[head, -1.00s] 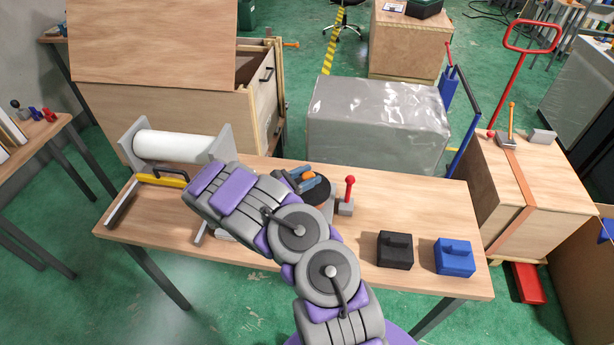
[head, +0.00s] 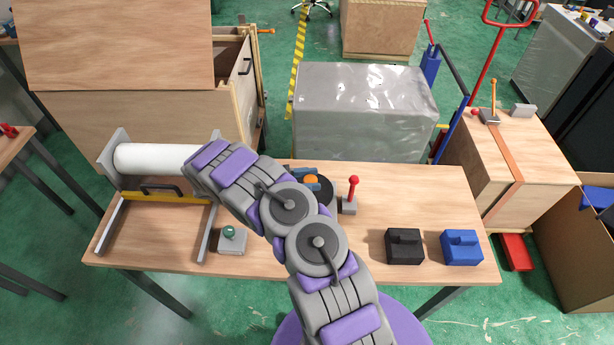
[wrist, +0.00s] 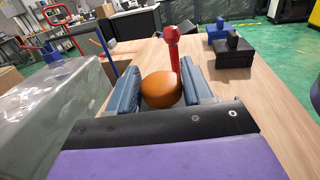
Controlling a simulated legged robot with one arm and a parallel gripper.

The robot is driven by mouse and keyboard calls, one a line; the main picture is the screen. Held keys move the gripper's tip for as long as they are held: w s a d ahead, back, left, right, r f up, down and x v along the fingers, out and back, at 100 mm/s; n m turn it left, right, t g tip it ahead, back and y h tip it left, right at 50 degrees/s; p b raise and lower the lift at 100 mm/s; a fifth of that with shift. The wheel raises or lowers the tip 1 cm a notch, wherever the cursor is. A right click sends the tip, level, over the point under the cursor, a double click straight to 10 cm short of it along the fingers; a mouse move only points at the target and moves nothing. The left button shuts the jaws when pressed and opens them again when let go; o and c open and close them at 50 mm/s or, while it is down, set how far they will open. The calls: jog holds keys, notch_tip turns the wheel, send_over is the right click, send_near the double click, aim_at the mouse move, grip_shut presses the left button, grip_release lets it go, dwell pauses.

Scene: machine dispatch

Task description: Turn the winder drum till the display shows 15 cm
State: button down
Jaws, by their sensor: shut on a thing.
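My gripper (wrist: 165,88), with blue fingers, is shut on a round orange knob (wrist: 162,90). In the head view the orange knob (head: 311,180) sits at the upper left of a dark round disc (head: 325,194) on the bench, between my blue fingertips. The disc looks like the winder drum; my arm hides part of it. I see no readable display or number in either view; my arm covers the bench area left of the disc.
A red-knobbed lever (head: 353,188) stands close to the right of the disc. A black block (head: 404,247) and blue block (head: 461,248) lie further right. A wrapped grey crate (head: 365,110) stands behind.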

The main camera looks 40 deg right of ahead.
jog(key=shift+d+m+g+y, duration=0.1)
jog(key=shift+m+g+y, duration=0.4)
jog(key=shift+m+g, duration=0.15)
jog(key=shift+f+g, duration=0.1)
jog(key=shift+g, duration=0.15)
jog(key=c, duration=0.9)
grip_release()
jog(key=shift+s, duration=0.1)
jog(key=o, duration=0.3)
jog(key=shift+d, duration=0.35)
jog(key=shift+o, duration=0.2)
jog(key=shift+a, duration=0.1)
jog(key=shift+a+r, duration=0.1)
jog(key=shift+r, duration=0.15)
notch_tip(320, 180, up, 3)
jog(key=shift+s+a+r+p, duration=0.1)
jog(key=shift+a+p, duration=0.05)
jog(key=shift+p, duration=0.2)
jog(key=s+a+r, duration=0.1)
jog(key=s+a, duration=0.6)
jog(key=s, duration=0.6)
jog(key=shift+s+a+p, duration=0.15)
jog(key=shift+s+p, duration=0.1)
jog(key=shift+p, duration=0.1)
